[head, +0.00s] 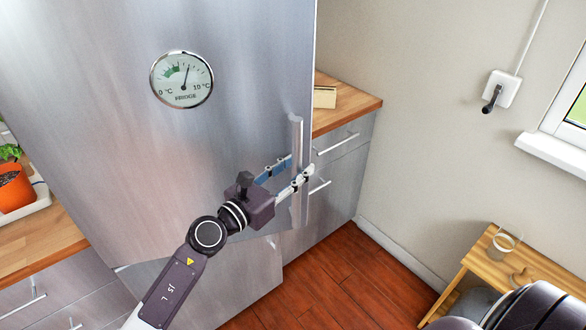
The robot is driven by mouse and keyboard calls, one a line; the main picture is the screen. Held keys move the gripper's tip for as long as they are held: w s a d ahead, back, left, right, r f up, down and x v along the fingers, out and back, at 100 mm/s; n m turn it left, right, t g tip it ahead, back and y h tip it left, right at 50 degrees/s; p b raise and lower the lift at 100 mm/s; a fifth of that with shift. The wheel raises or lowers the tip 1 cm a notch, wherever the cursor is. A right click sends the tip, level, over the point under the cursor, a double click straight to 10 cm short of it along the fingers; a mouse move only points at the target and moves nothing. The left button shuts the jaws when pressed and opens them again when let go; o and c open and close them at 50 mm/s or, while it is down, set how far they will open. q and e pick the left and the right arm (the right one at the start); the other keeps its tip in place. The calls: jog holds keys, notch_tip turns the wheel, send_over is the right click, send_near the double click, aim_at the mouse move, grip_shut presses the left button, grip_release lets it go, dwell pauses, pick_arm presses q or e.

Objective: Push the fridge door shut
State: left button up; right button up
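The steel fridge door (130,150) fills the upper left of the head view and carries a round temperature gauge. Its lower edge stands out at an angle from the steel front below, so the door appears ajar. A vertical bar handle (297,135) runs along its right edge. My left gripper (299,166) is at the handle, its two fingers apart, one towards the left of the bar and one crossing it to the right. Whether they touch the bar is unclear. My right gripper is out of view.
A wooden counter (345,104) over grey drawers (345,155) stands right of the door. A small wooden table (490,256) with a glass (502,245) stands at the lower right. A potted plant (14,186) is at the left. Red-brown floor (345,285) is clear between.

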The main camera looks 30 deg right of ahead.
pick_arm(q)
jog(key=v, duration=1.2)
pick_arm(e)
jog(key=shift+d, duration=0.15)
pick_arm(q)
jog(key=shift+a+f, duration=0.1)
dwell(0.6)
